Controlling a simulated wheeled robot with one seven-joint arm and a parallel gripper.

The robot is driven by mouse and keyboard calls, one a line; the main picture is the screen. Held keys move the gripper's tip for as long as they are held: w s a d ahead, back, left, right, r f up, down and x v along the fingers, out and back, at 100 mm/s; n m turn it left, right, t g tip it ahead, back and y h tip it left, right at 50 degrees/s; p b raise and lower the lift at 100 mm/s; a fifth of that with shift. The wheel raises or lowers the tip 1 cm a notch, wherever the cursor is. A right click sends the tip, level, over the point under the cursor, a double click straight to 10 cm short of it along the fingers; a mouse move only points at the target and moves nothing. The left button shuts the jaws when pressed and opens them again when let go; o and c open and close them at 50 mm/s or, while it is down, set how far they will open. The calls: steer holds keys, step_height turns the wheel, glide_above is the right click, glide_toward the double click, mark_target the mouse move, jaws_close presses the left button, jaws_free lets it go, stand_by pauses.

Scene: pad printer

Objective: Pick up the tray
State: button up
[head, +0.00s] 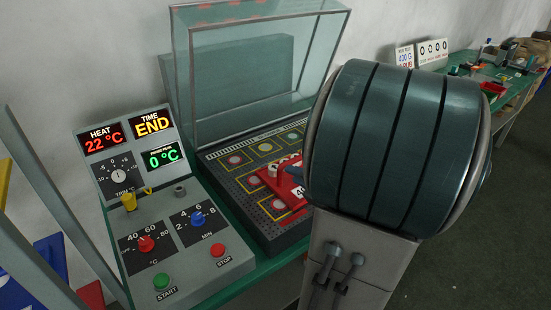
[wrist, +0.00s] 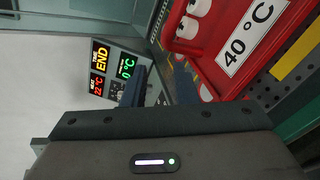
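The red tray (head: 278,188) sits on the dark perforated plate of the open machine in the head view, partly covered by my arm. It carries white round pieces and a white label. In the wrist view the tray (wrist: 210,72) fills the upper right, close up, with its "40 °C" label readable. My gripper (wrist: 158,88) shows there with two dark blue fingers apart, beside the tray's left edge. I see no part of the tray between them. In the head view most of the gripper is hidden by my arm.
A control panel (head: 165,225) with lit displays and knobs stands left of the plate (head: 225,183). A raised clear cover (head: 255,70) stands behind the plate. A further table (head: 500,75) with several items is at the far right. Grey floor lies clear at right.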

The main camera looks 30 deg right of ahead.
steer(key=s+d+m+h, duration=0.1)
steer(key=d+m, duration=0.1)
steer(key=d+m+h, duration=0.2)
steer(key=d+m, duration=0.1)
steer(key=s+d+m+t+h, duration=0.1)
steer(key=d+m, duration=0.1)
steer(key=d, duration=0.1)
steer(key=shift+s+f, duration=0.3)
steer(key=shift+f, duration=0.1)
steer(key=shift+d+r+m+h, duration=0.1)
steer(key=shift+d+m+h, duration=0.1)
steer(key=shift+m+h, duration=0.25)
steer(key=shift+w+d+p, duration=0.1)
steer(key=shift+w+p, duration=0.45)
steer(key=shift+p, duration=0.4)
steer(key=shift+w+p, duration=0.65)
steer(key=shift+p, duration=0.15)
steer(key=x, duration=0.5)
steer(key=shift+w+f+b, duration=0.25)
steer(key=shift+f+b, duration=0.05)
steer(key=shift+f, duration=0.1)
steer(key=shift+x, duration=2.8)
steer(key=shift+r, duration=0.2)
jaws_close()
